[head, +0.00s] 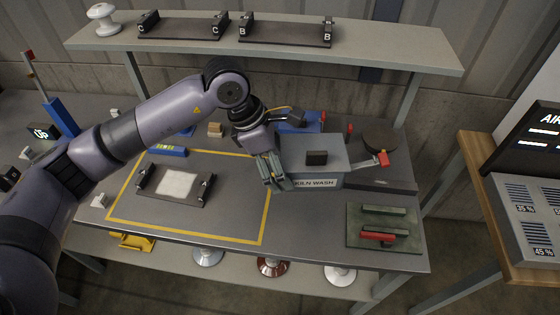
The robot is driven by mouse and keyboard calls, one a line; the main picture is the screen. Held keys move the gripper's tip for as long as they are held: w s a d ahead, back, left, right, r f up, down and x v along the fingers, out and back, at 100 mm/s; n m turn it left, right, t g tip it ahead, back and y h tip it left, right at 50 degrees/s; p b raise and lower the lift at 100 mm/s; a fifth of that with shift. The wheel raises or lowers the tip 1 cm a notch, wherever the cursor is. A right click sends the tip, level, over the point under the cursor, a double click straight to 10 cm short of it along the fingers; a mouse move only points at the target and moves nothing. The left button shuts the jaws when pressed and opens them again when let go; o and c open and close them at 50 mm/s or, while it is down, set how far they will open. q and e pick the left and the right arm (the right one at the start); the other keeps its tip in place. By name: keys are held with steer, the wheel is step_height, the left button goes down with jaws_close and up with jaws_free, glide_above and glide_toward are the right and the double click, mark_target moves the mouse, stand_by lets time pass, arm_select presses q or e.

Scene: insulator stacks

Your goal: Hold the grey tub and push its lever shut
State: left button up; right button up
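The grey tub (337,163), labelled KILN WASH, stands on the bench right of the yellow outline. Its lid has a dark block-shaped knob (317,158). A lever with a red end (382,158) sticks out from the tub's right side, at a slant. My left gripper (274,177) points down at the tub's left side, with its fingers close against the left wall or corner. Whether the fingers are closed on the wall cannot be made out. My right gripper is not in view.
A dark cradle with a pale pad (177,184) lies inside the yellow outline (195,232). A green plate with a red-handled piece (377,236) lies at the bench's front right. Blue items stand behind the tub. A shelf (190,44) with racks runs above the back.

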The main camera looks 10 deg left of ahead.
arm_select(q)
steer(key=shift+f+b, duration=7.5)
steer(key=shift+f, duration=0.35)
steer(key=shift+a+f+b, duration=0.1)
steer(key=shift+f+b, duration=1)
steer(key=shift+f, duration=0.05)
steer(key=shift+f+b, duration=0.5)
steer(key=shift+f, duration=0.05)
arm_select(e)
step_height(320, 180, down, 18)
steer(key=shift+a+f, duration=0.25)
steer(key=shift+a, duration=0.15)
arm_select(q)
steer(key=shift+f, duration=0.1)
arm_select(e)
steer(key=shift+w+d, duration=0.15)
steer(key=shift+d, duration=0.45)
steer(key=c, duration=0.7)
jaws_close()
